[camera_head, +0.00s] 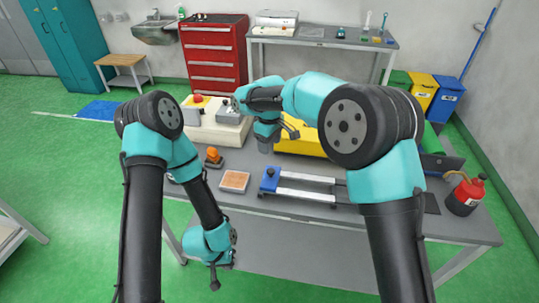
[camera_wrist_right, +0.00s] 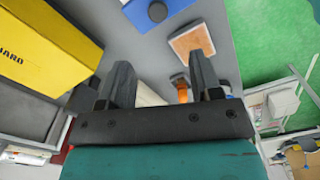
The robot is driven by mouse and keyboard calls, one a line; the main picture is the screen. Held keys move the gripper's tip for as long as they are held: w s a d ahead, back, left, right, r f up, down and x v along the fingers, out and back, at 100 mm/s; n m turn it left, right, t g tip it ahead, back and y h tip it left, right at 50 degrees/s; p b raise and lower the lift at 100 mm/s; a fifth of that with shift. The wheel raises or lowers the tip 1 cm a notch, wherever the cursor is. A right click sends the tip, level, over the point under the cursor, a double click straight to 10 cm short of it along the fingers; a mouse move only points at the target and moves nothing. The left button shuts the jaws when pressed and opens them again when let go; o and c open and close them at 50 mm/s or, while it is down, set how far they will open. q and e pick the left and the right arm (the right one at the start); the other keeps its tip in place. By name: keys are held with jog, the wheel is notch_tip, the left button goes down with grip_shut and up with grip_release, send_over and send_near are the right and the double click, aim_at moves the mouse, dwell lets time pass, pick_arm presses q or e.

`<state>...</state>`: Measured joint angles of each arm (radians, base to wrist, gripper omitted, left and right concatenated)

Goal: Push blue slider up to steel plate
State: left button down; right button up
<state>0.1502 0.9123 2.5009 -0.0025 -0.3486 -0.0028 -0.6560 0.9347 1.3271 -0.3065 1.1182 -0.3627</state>
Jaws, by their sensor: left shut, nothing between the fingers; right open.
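The blue slider (camera_head: 269,180) sits at the left end of two parallel pale rails (camera_head: 308,187) on the grey table. In the right wrist view the slider (camera_wrist_right: 146,13) shows at the top edge with a dark round knob. I cannot make out the steel plate for certain; my right arm hides part of the table at the rails' right end. My right gripper (camera_head: 292,129) is open and empty, above the table behind the slider; its two fingers (camera_wrist_right: 164,80) show apart in the wrist view. My left gripper (camera_head: 216,284) is shut and empty, low in front of the table edge.
An orange-topped tile (camera_head: 235,181) and an orange knob on a dark base (camera_head: 213,157) lie left of the slider. A yellow box (camera_head: 300,147) stands behind the rails. A red canister (camera_head: 465,196) stands at the table's right end.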

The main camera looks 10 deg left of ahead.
notch_tip(320, 180, up, 5)
jog(key=shift+r, duration=0.1)
dwell(0.4)
